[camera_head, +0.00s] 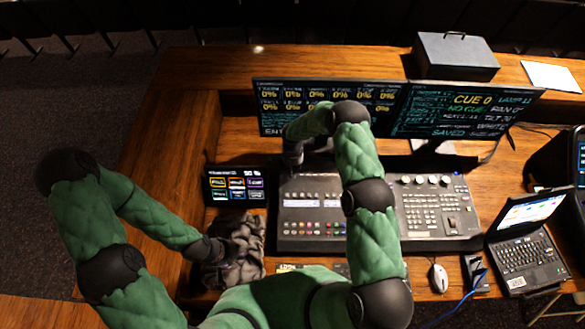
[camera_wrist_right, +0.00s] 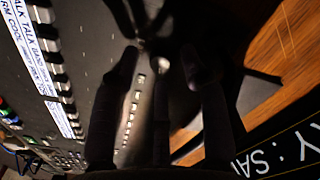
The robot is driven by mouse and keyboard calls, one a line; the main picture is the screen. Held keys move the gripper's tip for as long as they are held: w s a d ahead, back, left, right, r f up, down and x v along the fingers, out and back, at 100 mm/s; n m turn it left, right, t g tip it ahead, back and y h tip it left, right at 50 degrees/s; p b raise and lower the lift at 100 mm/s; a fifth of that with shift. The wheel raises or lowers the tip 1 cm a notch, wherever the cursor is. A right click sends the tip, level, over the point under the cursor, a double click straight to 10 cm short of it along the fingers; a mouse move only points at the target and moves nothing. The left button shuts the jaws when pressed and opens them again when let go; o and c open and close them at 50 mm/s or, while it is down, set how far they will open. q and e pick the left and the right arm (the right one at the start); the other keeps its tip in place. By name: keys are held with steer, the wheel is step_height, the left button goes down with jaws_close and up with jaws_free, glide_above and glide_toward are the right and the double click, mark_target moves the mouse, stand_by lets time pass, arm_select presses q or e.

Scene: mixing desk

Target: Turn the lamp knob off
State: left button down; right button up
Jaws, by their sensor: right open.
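I cannot clearly pick out the lamp or its knob in either view. In the right wrist view a dark, shadowed shape (camera_wrist_right: 150,22) lies just beyond my fingertips; it may be part of the lamp. My right gripper (camera_wrist_right: 160,62) is open there, its dark fingers apart with nothing clearly between them. In the head view my right arm arches over the console, and its gripper hangs behind the console's back left corner, mostly hidden. My left gripper (camera_head: 213,250) is low at the left, at a crumpled grey cloth (camera_head: 240,250); its fingers are too dark to read.
The mixing console (camera_head: 440,205) fills the desk's middle. Two monitors (camera_head: 460,108) stand behind it, close to my right forearm. A small touch screen (camera_head: 236,186) is at its left. A laptop (camera_head: 527,255) and a mouse (camera_head: 438,278) are at the right.

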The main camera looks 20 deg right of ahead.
steer(key=shift+f, duration=0.45)
jaws_close()
arm_select(q)
steer(key=shift+f+b, duration=0.85)
arm_select(e)
steer(key=shift+f+n, duration=0.15)
steer(key=shift+n, duration=0.25)
arm_select(q)
steer(key=shift+f+b, duration=0.3)
arm_select(e)
steer(key=shift+n, duration=0.3)
